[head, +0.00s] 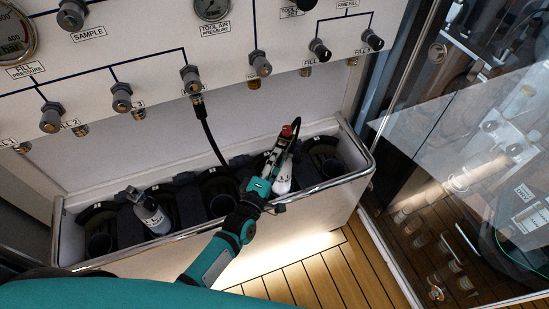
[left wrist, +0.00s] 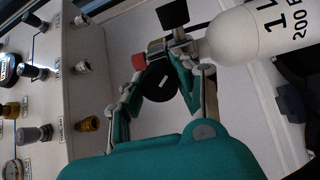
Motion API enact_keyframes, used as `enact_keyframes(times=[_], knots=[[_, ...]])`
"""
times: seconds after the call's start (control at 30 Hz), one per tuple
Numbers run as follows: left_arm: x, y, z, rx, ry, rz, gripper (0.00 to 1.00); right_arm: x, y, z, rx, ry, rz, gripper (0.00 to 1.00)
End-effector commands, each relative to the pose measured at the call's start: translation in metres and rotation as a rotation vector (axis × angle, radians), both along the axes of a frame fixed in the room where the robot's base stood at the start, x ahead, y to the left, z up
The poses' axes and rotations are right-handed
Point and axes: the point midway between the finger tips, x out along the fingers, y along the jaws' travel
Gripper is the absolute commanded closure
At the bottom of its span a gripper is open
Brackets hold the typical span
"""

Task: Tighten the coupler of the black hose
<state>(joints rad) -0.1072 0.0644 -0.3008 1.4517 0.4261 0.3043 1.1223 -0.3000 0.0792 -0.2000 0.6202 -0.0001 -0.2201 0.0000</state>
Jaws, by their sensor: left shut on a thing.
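My right gripper is not in view.
The long bin (head: 330,182) has a metal rail and several black holders. A grey cylinder (head: 152,214) stands in its left part. The panel (head: 150,60) above carries knobs and gauges. A glass door (head: 470,130) is at the right.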

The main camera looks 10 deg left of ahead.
Motion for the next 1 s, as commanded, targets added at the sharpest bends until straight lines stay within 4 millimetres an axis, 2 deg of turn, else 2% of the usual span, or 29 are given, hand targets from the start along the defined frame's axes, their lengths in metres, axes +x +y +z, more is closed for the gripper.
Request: enact_keyframes(times=[1.0], knots=[[0.000, -0.001, 0.001, 0.947, -0.183, -0.001, 1.00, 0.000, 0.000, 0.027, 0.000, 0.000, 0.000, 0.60]])
